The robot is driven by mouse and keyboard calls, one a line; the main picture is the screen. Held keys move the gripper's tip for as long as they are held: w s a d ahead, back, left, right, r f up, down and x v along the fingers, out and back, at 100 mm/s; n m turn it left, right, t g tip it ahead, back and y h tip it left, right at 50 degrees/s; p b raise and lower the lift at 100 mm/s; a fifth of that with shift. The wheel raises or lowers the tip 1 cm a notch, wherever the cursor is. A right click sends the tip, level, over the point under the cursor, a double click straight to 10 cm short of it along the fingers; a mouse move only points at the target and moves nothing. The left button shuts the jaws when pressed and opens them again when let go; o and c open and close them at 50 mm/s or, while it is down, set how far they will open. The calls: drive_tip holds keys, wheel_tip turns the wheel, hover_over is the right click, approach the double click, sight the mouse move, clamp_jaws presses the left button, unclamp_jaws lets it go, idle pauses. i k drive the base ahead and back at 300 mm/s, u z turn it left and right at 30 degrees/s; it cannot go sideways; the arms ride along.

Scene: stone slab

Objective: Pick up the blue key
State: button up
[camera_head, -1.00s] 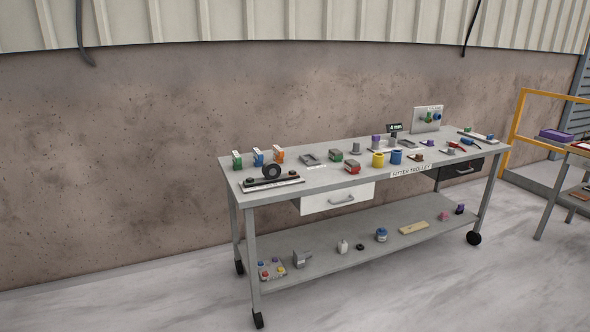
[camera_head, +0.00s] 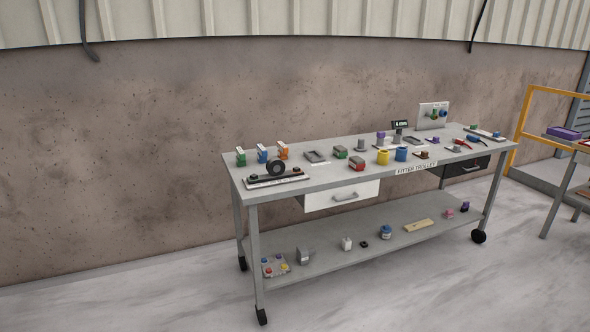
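I cannot make out a clear key shape at this distance. Several small blue items show on the grey trolley (camera_head: 215,200): a small blue piece on the upright panel (camera_head: 427,108) at the back right, beside a green one, and a blue-and-white block (camera_head: 262,153) at the left, between a green one and an orange one. A blue cup-like piece (camera_head: 401,154) stands right of a yellow one. Small blue parts also lie near the right end (camera_head: 497,134). Which of these is the blue key, I cannot tell. My gripper is not in view.
The trolley has a white drawer (camera_head: 340,196), a dark drawer (camera_head: 462,166) and a lower shelf (camera_head: 335,262) with small items. A yellow rail (camera_head: 520,115) and another table stand at the right. A wall is behind; the floor in front is clear.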

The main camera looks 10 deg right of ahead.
sight(262, 154)
drive_tip(key=u, duration=0.6)
drive_tip(key=i, duration=0.75)
drive_tip(key=u, duration=0.75)
drive_tip(key=i, duration=1.6)
drive_tip(key=z, duration=0.25)
